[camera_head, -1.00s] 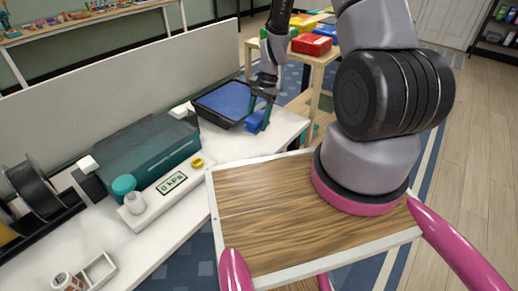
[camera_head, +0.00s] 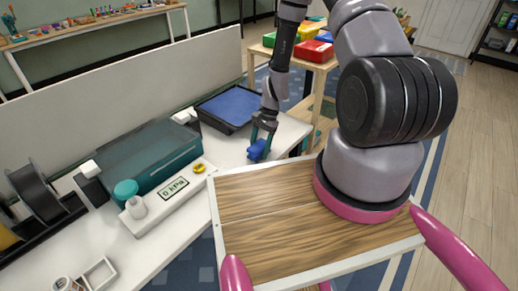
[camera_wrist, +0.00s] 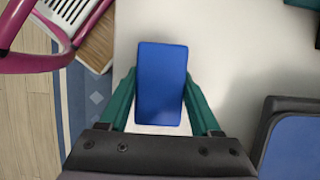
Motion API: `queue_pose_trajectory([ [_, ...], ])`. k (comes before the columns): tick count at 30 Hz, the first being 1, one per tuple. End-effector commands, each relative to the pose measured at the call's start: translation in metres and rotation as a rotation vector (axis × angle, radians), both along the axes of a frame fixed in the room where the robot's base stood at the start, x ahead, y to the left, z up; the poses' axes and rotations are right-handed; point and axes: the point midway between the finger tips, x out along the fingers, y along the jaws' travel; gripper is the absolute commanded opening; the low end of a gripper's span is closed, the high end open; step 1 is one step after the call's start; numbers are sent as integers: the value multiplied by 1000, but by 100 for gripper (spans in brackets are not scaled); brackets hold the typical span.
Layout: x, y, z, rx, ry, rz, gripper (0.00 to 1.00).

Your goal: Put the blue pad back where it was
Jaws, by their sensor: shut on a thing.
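The blue pad (camera_head: 258,149) is a small blue block, and it fills the space between the fingers in the wrist view (camera_wrist: 161,84). My gripper (camera_head: 262,138) is shut on it, with a teal finger on each side (camera_wrist: 160,105). The pad is over the white bench top near its right end, in front of the black tray. I cannot tell whether its underside touches the bench. The black tray with a blue surface (camera_head: 203,112) stands at the back of the bench; its corner shows at the right of the wrist view.
A teal-lidded box (camera_head: 150,153) and a white gauge reading 0 kPa (camera_head: 161,198) stand left on the bench (camera_head: 225,150). A yellow ring (camera_head: 199,168) lies beside the gauge. A grey panel (camera_head: 110,80) runs behind. Colored bins (camera_head: 313,50) stand on a wooden table beyond.

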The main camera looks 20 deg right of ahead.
Motion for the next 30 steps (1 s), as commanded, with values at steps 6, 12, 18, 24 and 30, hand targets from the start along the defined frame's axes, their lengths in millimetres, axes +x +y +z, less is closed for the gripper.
queue_pose_trajectory([
  [6,0,0,-2,0,0,0,94],
  [12,0,0,-2,-1,1,0,94],
  [18,1,-1,4,-1,-1,0,94],
  [24,10,-13,37,-1,-3,-1,94],
  [30,20,-26,77,-1,-3,-1,94],
])
